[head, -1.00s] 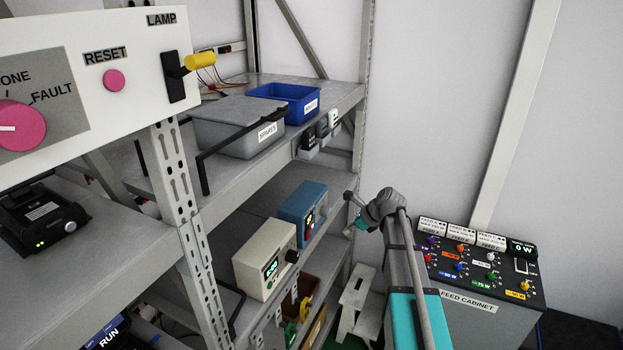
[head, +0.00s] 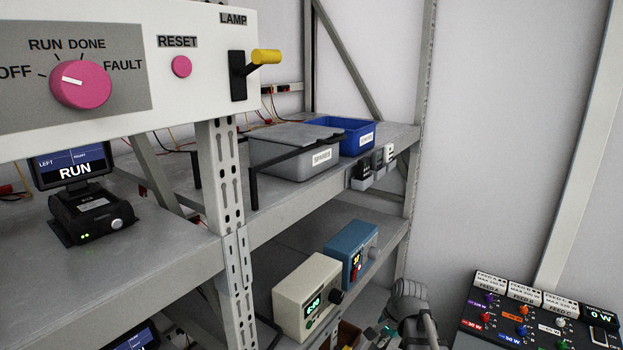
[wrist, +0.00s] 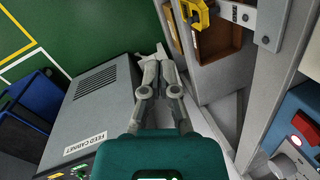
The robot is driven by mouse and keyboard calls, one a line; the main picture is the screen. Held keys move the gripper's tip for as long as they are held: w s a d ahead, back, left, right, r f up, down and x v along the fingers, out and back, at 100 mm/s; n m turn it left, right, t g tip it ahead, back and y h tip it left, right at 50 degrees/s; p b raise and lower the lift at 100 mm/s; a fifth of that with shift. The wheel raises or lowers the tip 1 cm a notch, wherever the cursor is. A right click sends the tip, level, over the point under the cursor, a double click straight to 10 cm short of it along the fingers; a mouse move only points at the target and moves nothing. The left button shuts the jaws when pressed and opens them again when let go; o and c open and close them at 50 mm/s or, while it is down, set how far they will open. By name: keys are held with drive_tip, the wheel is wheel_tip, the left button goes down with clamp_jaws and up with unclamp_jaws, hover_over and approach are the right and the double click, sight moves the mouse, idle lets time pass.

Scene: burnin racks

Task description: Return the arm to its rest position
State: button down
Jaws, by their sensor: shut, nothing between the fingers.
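My arm (head: 411,302) shows at the bottom of the head view, right of the lower shelf and left of the feed cabinet (head: 530,310). Its end is mostly cut off by the lower edge there. In the wrist view, my gripper (wrist: 160,62) has its grey fingers together, with nothing held between them. The fingers point past the feed cabinet, which also shows in the wrist view (wrist: 100,100), toward the gap beside the rack.
The rack's perforated post (head: 228,200) stands left of my arm. A cream meter (head: 307,297) and a blue meter (head: 351,250) sit on the lower shelf. The wrist view shows a brown bin (wrist: 218,40), a yellow clamp-like part (wrist: 195,14) and a blue container (wrist: 38,100). Green floor lies beyond.

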drive_tip(key=s+a+f+n+g+h+b, duration=0.1)
drive_tip(key=s+f+n+h+b, duration=0.2)
drive_tip(key=s+n, duration=0.6)
drive_tip(key=shift+s+a+f+n+b, duration=0.25)
drive_tip(key=shift+f+n+b, duration=0.25)
drive_tip(key=shift+f+b, duration=0.85)
